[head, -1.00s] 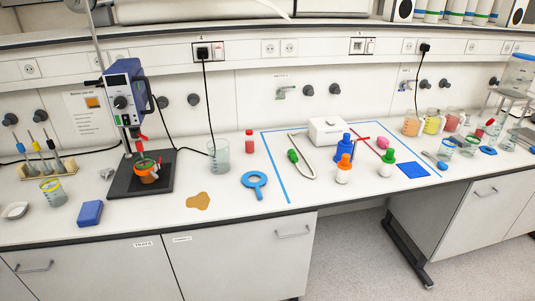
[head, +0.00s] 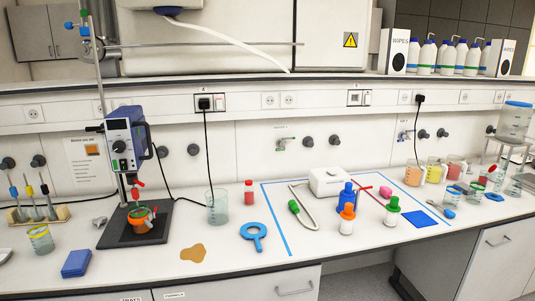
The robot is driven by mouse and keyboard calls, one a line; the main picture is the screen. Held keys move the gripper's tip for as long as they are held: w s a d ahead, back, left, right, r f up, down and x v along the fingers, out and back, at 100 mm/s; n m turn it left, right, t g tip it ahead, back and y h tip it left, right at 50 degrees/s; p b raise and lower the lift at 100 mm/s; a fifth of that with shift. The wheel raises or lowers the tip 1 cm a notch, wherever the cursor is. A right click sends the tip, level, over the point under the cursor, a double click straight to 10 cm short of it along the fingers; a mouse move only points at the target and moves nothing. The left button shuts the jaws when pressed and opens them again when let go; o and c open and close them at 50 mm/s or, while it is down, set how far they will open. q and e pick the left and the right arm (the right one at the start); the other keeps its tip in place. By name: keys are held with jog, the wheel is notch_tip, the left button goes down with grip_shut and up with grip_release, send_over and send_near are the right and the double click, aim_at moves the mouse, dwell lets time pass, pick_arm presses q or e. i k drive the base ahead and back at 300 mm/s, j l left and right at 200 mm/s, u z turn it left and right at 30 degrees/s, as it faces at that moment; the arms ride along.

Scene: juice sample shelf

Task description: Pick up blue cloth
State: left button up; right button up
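A thick blue rectangular piece (head: 76,263), which looks like a folded cloth or a sponge, lies at the front left of the white bench. I cannot tell for sure from the pictures which of the two is cloth. Both lie uncovered, with nothing on top. Neither of my grippers is in view.
The front middle is mostly clear.

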aim_at(76, 264)
jog(key=u, duration=1.3)
